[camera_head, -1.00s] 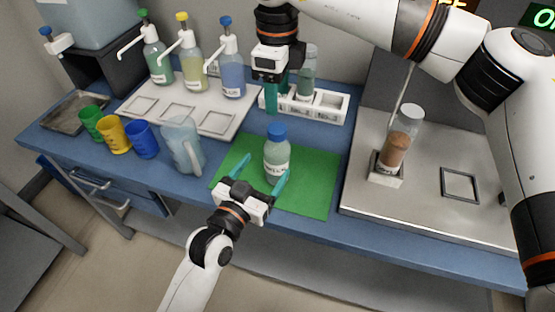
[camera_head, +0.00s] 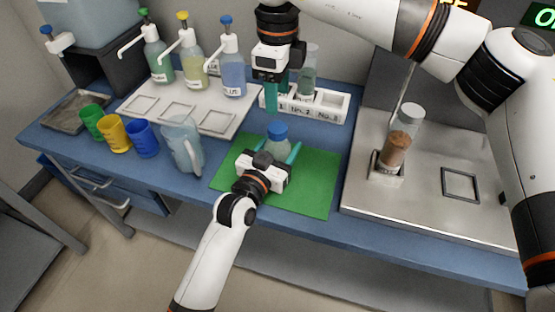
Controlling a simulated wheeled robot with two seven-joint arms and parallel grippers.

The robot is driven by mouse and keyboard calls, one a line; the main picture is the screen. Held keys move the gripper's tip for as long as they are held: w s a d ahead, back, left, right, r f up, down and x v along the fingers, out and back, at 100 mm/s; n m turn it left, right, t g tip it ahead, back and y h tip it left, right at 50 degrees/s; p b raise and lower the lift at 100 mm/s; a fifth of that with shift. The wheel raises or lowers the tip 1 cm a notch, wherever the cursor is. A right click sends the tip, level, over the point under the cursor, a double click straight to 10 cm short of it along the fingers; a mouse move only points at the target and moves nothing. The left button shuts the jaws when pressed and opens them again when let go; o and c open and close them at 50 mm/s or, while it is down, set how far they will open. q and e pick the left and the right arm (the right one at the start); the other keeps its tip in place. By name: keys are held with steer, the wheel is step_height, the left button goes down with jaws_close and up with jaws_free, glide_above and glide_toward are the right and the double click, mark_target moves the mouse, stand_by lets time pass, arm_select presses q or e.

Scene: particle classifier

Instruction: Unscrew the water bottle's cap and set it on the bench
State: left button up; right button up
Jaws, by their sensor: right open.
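The water bottle (camera_head: 278,146) stands upright on the green mat (camera_head: 315,185), with its blue cap (camera_head: 277,131) on top. My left gripper (camera_head: 269,152) is low at the bottle from the front, its teal fingers on either side of it. The fingers look apart from the bottle, so the gripper looks open; its body hides the lower bottle and label. My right gripper (camera_head: 273,98) is open and empty, pointing down behind the bottle, in front of the numbered rack.
A clear pitcher (camera_head: 183,145) and coloured cups (camera_head: 113,134) stand left of the mat. Pump bottles (camera_head: 230,75) stand behind on a white tray (camera_head: 215,123). The white rack (camera_head: 325,107) is behind; a metal station (camera_head: 425,205) is to the right. The blue bench (camera_head: 345,130) has narrow free strips.

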mark_target(278, 127)
arm_select(q)
jaws_close()
arm_select(e)
steer(key=m, duration=1.3)
steer(key=shift+m, duration=0.4)
steer(key=m, duration=1.7)
steer(key=shift+m, duration=0.4)
steer(key=shift+f, duration=4)
steer(key=shift+c, duration=0.3)
